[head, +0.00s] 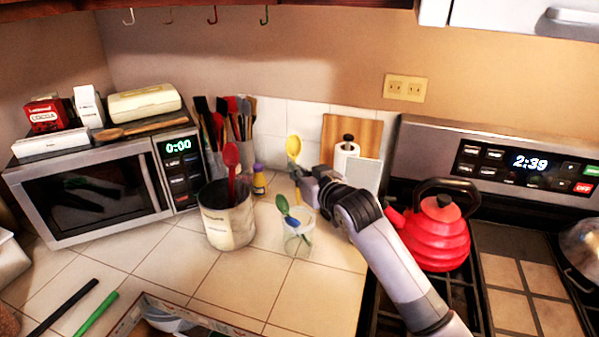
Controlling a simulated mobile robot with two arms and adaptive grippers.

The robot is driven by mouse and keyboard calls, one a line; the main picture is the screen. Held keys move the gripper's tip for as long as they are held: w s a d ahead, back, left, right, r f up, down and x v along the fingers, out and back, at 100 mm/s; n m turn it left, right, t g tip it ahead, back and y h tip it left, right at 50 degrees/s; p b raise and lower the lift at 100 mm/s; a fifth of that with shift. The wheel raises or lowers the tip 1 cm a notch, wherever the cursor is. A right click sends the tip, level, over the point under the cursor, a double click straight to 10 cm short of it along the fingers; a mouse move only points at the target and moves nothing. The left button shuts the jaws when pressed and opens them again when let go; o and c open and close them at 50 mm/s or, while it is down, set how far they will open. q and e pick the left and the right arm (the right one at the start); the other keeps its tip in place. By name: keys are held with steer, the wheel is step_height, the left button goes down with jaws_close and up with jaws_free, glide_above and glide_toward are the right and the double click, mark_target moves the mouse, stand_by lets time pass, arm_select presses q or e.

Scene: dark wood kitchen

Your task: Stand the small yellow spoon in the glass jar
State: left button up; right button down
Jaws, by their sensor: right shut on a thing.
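A small yellow spoon (294,147) is upright with its bowl at the top. My right gripper (299,176) is shut on its handle and holds it above and behind the glass jar. The clear glass jar (298,244) stands on the tiled counter. A green spoon (282,205) and a blue spoon (291,220) lean in the jar with their bowls above its rim. The lower end of the yellow handle is hard to make out. My left gripper does not show.
A cream crock (229,221) with a red spoon (232,158) stands left of the jar. A small yellow bottle with a purple cap (259,180) is behind. A red kettle (437,234) sits on the stove at right. Tiles in front of the jar are clear.

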step_height(320, 180, down, 10)
steer(key=b, duration=0.5)
steer(key=shift+s+d, duration=0.15)
steer(key=shift+s, duration=0.2)
steer(key=c, duration=1.7)
jaws_free()
steer(key=shift+s+d, duration=0.1)
steer(key=v, duration=1.1)
steer(key=shift+s+d, duration=0.2)
steer(key=shift+s, duration=0.15)
